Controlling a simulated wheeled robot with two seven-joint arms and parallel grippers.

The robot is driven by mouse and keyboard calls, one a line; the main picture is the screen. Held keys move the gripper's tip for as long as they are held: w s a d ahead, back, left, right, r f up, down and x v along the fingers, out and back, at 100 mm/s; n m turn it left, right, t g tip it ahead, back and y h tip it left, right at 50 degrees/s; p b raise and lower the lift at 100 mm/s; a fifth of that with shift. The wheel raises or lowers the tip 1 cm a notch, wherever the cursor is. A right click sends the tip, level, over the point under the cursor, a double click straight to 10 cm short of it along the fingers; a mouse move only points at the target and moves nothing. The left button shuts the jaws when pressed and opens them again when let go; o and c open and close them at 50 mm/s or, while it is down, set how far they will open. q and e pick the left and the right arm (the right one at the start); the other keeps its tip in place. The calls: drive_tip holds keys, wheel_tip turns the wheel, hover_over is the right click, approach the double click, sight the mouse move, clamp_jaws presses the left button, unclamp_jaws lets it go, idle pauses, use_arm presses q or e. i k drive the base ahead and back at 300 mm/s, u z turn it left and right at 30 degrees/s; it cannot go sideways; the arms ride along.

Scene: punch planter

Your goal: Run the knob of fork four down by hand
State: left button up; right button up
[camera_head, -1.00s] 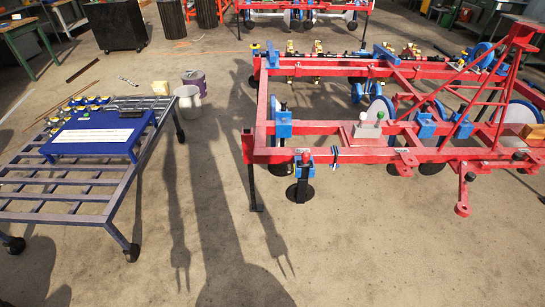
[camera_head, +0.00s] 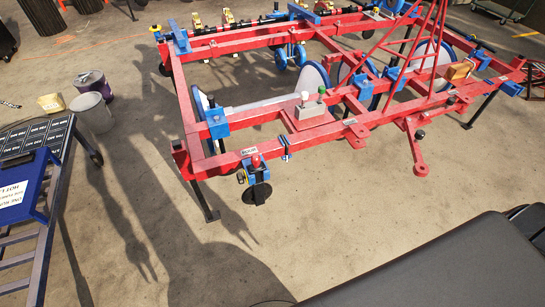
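The red planter frame (camera_head: 210,163) fills the middle and right of the head view. Several brass-coloured units (camera_head: 229,17) with dark parts sit along its far bar at the top. A blue clamp unit with a red top (camera_head: 256,160) and a black disc (camera_head: 257,193) hangs at the front bar. I cannot tell which part is fork four, and its knob is too small to make out. Neither of my grippers is in view; only arm-like shadows (camera_head: 130,235) fall on the floor.
A blue cart (camera_head: 30,195) with a printed sign is cut off at left. A grey bucket (camera_head: 93,113), purple can (camera_head: 90,80) and yellow box (camera_head: 52,103) stand beside it. A dark flat surface (camera_head: 430,265) covers the lower right. Floor between cart and frame is clear.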

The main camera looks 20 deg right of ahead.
sight(240, 175)
drive_tip(key=z, duration=0.25)
drive_tip(key=i, duration=0.3)
drive_tip(key=z, duration=0.85)
drive_tip(key=k, duration=0.75)
drive_tip(key=u, duration=0.65)
